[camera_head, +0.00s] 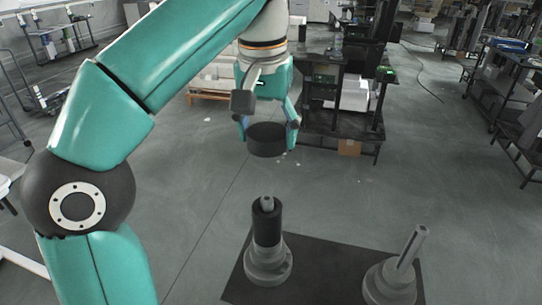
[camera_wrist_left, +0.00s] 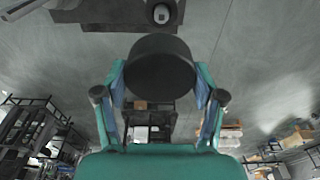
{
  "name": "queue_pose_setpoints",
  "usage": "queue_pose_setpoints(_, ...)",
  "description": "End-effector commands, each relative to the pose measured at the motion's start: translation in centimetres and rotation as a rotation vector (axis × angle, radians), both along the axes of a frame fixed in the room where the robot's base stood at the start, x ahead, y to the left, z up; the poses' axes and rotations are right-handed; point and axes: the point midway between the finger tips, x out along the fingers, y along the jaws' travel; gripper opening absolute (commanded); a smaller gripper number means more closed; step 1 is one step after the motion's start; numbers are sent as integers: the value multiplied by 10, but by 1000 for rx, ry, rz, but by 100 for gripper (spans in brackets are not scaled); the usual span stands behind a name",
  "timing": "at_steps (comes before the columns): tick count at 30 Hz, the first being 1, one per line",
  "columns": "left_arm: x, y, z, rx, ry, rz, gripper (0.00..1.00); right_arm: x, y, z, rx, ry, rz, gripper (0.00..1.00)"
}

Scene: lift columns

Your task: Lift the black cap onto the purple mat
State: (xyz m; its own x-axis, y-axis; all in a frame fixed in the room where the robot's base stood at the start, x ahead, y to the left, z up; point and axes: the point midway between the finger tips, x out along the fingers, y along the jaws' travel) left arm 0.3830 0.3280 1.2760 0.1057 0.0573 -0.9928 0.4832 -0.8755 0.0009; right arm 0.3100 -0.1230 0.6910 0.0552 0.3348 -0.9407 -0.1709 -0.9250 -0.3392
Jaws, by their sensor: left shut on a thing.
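The black cap (camera_head: 266,141) is a short, wide dark cylinder. My left gripper (camera_head: 267,124) is shut on it, with one finger on each side, and holds it in the air above and behind the columns. In the left wrist view the cap (camera_wrist_left: 160,70) sits between the fingers (camera_wrist_left: 160,92) of my left gripper. No mat that looks purple shows; a dark, nearly black mat (camera_head: 325,268) lies under the columns. It also shows at the top of the left wrist view (camera_wrist_left: 115,14). My right gripper is not in view.
A grey-based column (camera_head: 267,262) with a black sleeve (camera_head: 267,226) and a light tip stands on the mat's left part. A bare grey column (camera_head: 408,252) stands at its right. Dark workbenches (camera_head: 340,120) stand behind. The floor between is mostly clear.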

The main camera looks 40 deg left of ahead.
Motion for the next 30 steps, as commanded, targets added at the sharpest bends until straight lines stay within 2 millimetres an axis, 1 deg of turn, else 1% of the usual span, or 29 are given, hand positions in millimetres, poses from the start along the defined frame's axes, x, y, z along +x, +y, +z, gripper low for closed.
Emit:
queue_pose_setpoints(1,1,0,20,0,-4,0,27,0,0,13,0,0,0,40)
queue_pose_setpoints(3,1,0,35,1,-2,-1,27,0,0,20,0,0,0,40)
queue_pose_setpoints(7,0,0,51,1,1,-1,27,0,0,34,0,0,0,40)
queue_pose_setpoints(13,0,0,59,1,1,-1,27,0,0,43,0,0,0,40)
queue_pose_setpoints(30,0,0,66,0,0,-1,27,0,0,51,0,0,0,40)
